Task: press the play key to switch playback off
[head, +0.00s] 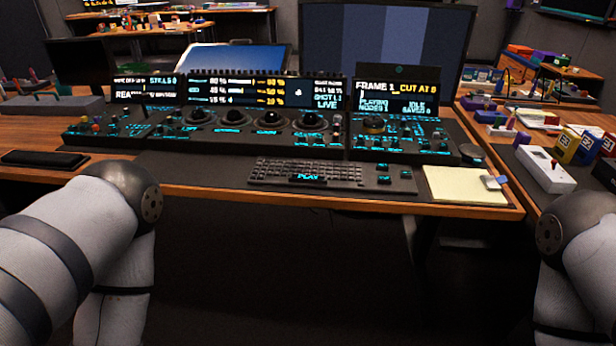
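The play key (308,177) is the wide key with glowing cyan "PLAY" letters at the front edge of the black keyboard (275,170). The keyboard lies near the front of the desk. The right display (398,93) reads "FRAME 1", "CUT AT 0", "PLAYING" and "IDLE". Links of my left and right arms show at the lower left and lower right. Both grippers are out of view, and nothing touches the play key.
The trackball panel (232,146) stands behind the keyboard. A yellow notepad (462,186) lies right of it, and a black pad (45,159) lies at the left. The space before the keyboard is clear.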

